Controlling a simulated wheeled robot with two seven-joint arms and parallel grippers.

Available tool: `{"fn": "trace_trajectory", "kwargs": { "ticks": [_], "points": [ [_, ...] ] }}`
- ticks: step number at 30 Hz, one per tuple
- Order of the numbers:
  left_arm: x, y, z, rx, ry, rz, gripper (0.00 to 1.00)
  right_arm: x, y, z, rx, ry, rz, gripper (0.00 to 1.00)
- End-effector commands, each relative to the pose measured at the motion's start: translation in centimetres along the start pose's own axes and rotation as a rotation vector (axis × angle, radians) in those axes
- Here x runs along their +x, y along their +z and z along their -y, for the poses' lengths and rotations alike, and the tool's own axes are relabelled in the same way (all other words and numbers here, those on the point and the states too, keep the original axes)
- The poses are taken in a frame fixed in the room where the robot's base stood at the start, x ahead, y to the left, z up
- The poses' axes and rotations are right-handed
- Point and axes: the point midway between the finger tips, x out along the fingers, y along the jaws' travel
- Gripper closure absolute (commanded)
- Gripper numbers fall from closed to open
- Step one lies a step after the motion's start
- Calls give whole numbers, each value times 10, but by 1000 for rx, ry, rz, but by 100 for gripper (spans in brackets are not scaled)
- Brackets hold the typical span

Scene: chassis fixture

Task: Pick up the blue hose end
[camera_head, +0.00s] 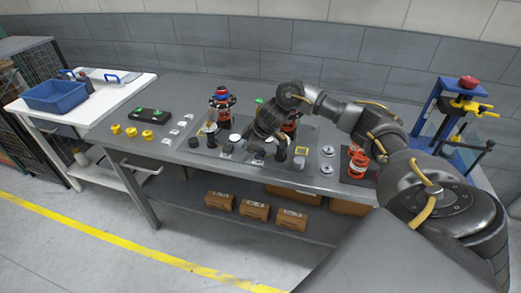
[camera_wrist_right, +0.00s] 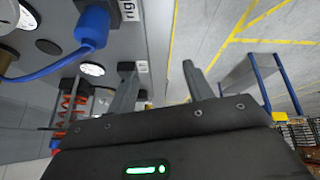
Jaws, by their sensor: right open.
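The blue hose end (camera_wrist_right: 92,27) shows at the upper left of the right wrist view, with its blue hose (camera_wrist_right: 48,70) running off to the left. It sits by a label reading "right". My right gripper (camera_wrist_right: 157,66) is open, with nothing seen between its fingers. The hose end is beyond and left of the left finger in that view, apart from it. In the head view my right gripper (camera_head: 268,150) points down over the middle of the grey bench, and I cannot make out the hose end there. My left gripper is not in view.
The grey bench (camera_head: 190,85) holds a spring unit (camera_head: 222,100), small black posts and an orange spring (camera_head: 357,163). A blue press frame (camera_head: 440,115) stands at the right. A white table (camera_head: 115,90) with a blue bin (camera_head: 55,97) stands at the left.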

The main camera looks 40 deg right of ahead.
Motion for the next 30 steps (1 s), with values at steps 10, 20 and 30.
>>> {"fn": "trace_trajectory", "kwargs": {
  "ticks": [10, 20, 30],
  "points": [
    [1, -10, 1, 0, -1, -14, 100, -99, 43, -46, 219, -2, 128, 49],
    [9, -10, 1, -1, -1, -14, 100, -72, 50, -45, 229, -9, 133, 49],
    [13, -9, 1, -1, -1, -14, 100, -45, 52, -46, 228, -4, 131, 49]
  ]
}}
